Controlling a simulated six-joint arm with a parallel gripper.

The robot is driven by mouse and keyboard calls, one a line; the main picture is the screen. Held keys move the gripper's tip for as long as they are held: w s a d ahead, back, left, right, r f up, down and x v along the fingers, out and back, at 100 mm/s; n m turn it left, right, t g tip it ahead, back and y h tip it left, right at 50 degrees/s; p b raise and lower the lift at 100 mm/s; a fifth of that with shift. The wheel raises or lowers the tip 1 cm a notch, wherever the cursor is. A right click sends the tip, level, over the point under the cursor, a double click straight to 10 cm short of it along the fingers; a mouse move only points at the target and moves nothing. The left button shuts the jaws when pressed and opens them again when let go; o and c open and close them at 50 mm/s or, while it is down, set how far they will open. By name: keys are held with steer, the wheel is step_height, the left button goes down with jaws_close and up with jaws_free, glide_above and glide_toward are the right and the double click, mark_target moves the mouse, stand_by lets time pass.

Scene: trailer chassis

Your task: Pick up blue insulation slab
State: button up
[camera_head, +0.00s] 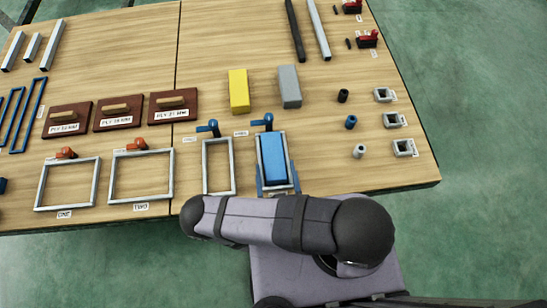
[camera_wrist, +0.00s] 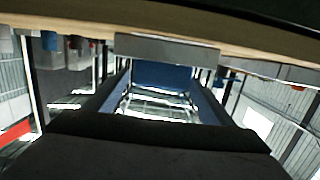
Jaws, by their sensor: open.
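The blue insulation slab (camera_head: 273,158) lies inside a light metal frame (camera_head: 259,134) with a blue clamp handle at its far end, near the table's front edge. My gripper (camera_head: 276,177) is mostly hidden behind my arm in the head view; blue parts at both sides of the frame's near end look like its fingers. In the wrist view my gripper (camera_wrist: 161,88) is open, with a blue-grey bar at each side. A blue face (camera_wrist: 162,75), apparently the slab, shows between them. I cannot tell whether the fingers touch it.
An empty frame (camera_head: 205,170) stands just left. A yellow block (camera_head: 239,91) and a grey block (camera_head: 289,86) lie behind. Two larger frames (camera_head: 68,206) and several brown plywood boards (camera_head: 173,107) are farther left. Small tubes and square sockets (camera_head: 404,147) are at right.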

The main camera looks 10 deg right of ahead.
mark_target(273, 155)
steer(key=shift+w, duration=0.6)
steer(key=shift+w+d+f, duration=0.1)
steer(key=shift+w+f, duration=0.05)
steer(key=shift+w+f+b, duration=0.2)
steer(key=shift+w+b, duration=0.3)
steer(key=shift+w, duration=0.1)
steer(key=shift+w+f+b, duration=0.15)
steer(key=shift+w+b, duration=0.3)
steer(key=shift+w, duration=0.1)
steer(key=shift+w+f+b, duration=0.1)
steer(key=shift+w+b, duration=0.35)
steer(key=shift+w, duration=0.8)
steer(key=c, duration=1.2)
